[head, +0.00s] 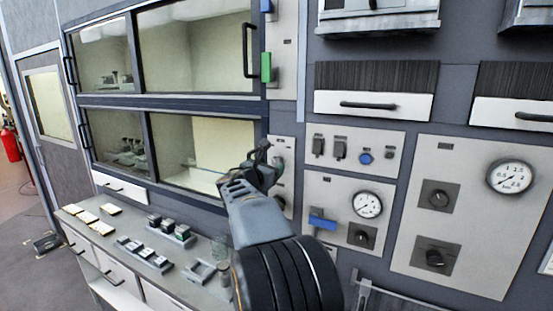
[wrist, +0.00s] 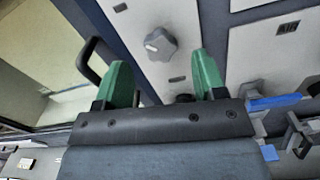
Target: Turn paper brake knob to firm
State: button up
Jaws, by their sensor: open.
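My gripper (head: 262,160) is in front of a narrow light panel (head: 287,203) beside the glazed cabinet. In the wrist view my gripper (wrist: 163,80) shows two green fingers, spread apart with nothing between them. A grey lobed knob (wrist: 161,43) with a white mark sits on the panel beyond the fingertips, apart from them. A small dark round part (wrist: 184,98) shows low between the fingers, partly hidden. In the head view my gripper covers much of this panel. No label naming the paper brake is readable, so I cannot tell for sure which knob it is.
To the right are a panel with a blue lever (head: 322,222), a gauge (head: 367,205) and a black knob (head: 362,237), and a larger panel (head: 470,160) with two black knobs. A black door handle (wrist: 97,60) is close to the left finger. A bench (head: 185,255) holds small blocks.

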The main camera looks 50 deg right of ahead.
aim_at(276, 162)
jog(key=shift+p+x, duration=0.6)
jog(key=shift+x, duration=1.85)
jog(key=shift+c, duration=0.5)
jog(key=c, duration=0.8)
